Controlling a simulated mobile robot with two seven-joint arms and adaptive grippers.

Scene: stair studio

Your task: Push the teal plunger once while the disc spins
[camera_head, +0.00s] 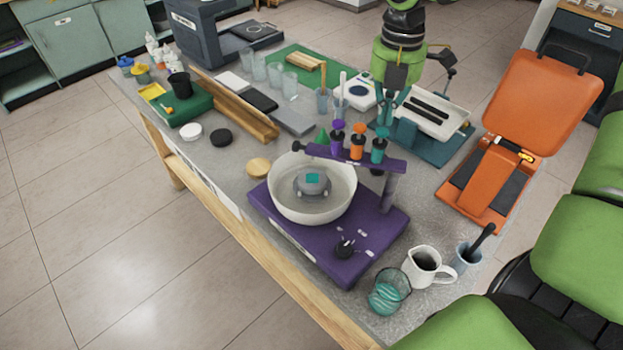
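A spin machine with a purple base (265,210) stands on the near part of the table. On it is a white bowl (285,193) with a grey disc or hub (300,187) inside, with a small teal patch (312,178) on top. One picture does not show whether it spins. A purple bridge beside the bowl carries a purple plunger (337,141), an orange plunger (358,145) and the teal plunger (379,148) at its right, all upright.
A black knob (345,248) is on the base. A white pitcher (422,268) and a teal-striped glass (388,292) stand right of it. A teal press with a white tray (435,115) and an orange press (540,100) stand behind. Wooden bars (235,105) lie left.

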